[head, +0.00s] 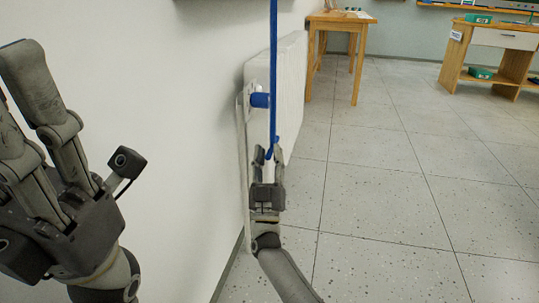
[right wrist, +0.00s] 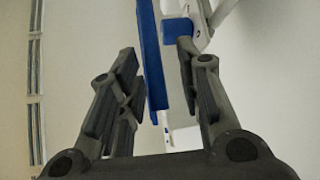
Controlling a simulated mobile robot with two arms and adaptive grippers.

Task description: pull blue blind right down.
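A narrow blue strip (head: 273,70), which looks like the blue blind's hanging pull or its edge, runs down from the top of the head view and ends at my right gripper (head: 266,153). The blind's upper part is out of view. In the right wrist view the blue strip (right wrist: 151,60) passes between the two fingers of my right gripper (right wrist: 158,75), with gaps showing on both sides. My right gripper is open. My left gripper (head: 18,85) is large at the left of the head view, raised, empty and open, with one fingertip partly cut off by the edge.
A white radiator (head: 289,85) with a blue valve (head: 260,100) is on the white wall close beside my right gripper. A wooden table (head: 340,18) and a wooden desk (head: 490,38) stand farther back. The tiled floor at the right is clear.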

